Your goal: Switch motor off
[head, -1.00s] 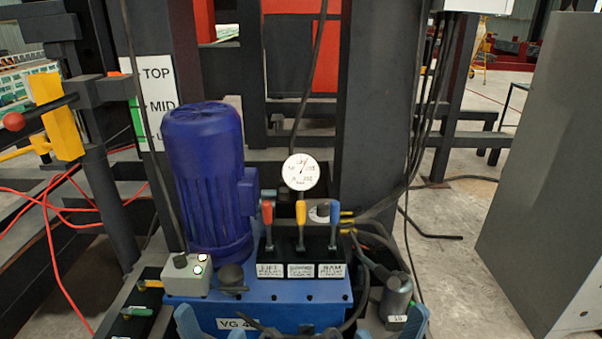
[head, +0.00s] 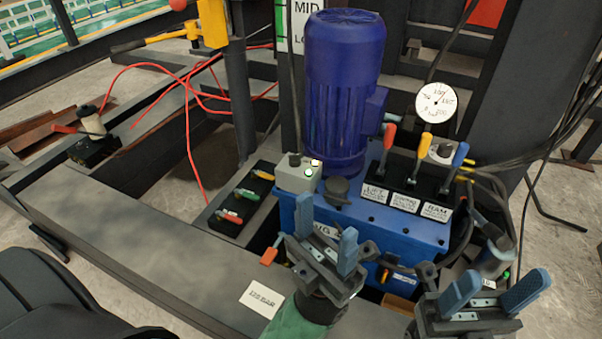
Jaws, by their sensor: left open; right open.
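The blue motor (head: 343,85) stands upright on the blue hydraulic power unit (head: 375,228). My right gripper (head: 496,294) is open and empty at the lower right, in front of the unit's right end.
Red, yellow and blue levers (head: 420,160) stand right of the motor, below a round gauge (head: 436,102). A black block with small coloured handles (head: 240,205) lies left of the switch box. A white label (head: 261,299) lies on the front beam. Red cables run at left.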

